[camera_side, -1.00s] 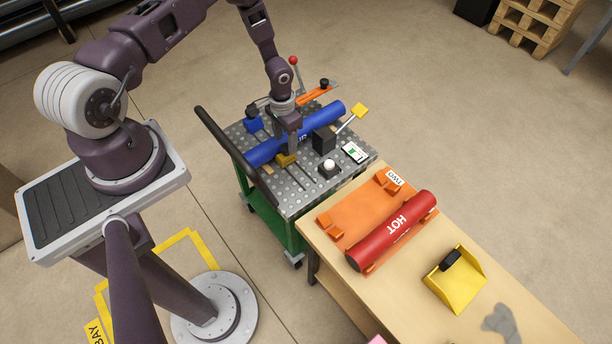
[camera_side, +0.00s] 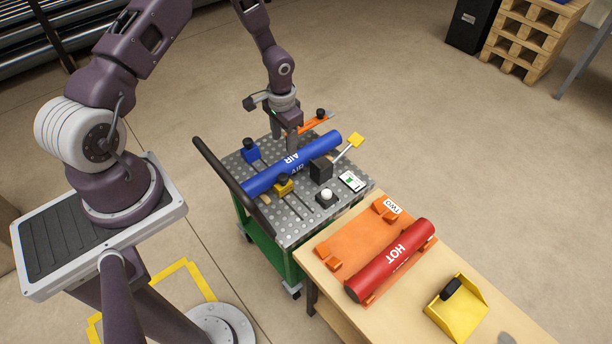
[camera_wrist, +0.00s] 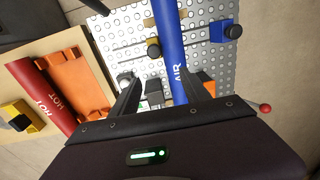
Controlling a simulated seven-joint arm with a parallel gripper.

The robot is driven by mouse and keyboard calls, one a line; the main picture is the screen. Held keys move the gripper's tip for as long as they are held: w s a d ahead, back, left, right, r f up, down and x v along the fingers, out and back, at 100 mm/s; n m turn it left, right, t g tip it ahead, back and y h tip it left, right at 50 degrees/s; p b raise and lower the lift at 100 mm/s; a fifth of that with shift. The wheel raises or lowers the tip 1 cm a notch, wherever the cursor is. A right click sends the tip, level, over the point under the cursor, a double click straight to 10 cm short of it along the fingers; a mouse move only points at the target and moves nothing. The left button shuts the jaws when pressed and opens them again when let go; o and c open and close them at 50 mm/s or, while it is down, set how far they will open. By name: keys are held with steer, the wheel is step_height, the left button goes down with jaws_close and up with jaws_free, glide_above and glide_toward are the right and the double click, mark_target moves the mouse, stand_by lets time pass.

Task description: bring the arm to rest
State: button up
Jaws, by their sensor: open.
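My gripper (camera_side: 292,148) is open and empty, pointing down above the far side of the blue AIR pipe (camera_side: 312,155). The pipe lies across the perforated metal top of the cart. In the side view the fingers overlap the pipe's far edge. In the wrist view the two fingers of my gripper (camera_wrist: 160,90) are spread apart. There the blue pipe (camera_wrist: 170,40) runs through the space between them, below them. The exact height of the fingertips above the pipe is hard to tell.
A blue clamp (camera_side: 250,151), a yellow clamp (camera_side: 284,185) and a black block (camera_side: 320,171) with a yellow-tipped lever stand by the pipe. A red HOT pipe (camera_side: 390,262) lies on an orange fixture on the wooden table. A cart handle (camera_side: 225,175) rises at left.

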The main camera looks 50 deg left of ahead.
steer(key=s+d+r+t+y, duration=0.1)
steer(key=s+d+r, duration=0.1)
steer(key=r, duration=0.7)
steer(key=s+d+r+t, duration=0.1)
steer(key=d+r, duration=0.1)
steer(key=r, duration=0.8)
steer(key=s+d+r+t+y, duration=0.1)
steer(key=s+d+r, duration=0.1)
steer(key=r, duration=0.7)
steer(key=s+d+r+t+h, duration=0.1)
steer(key=s+d+r, duration=0.3)
steer(key=s, duration=0.5)
steer(key=s+d+r+t+h, duration=0.1)
steer(key=s+d+r, duration=0.4)
steer(key=s, duration=0.5)
steer(key=shift+h, duration=0.3)
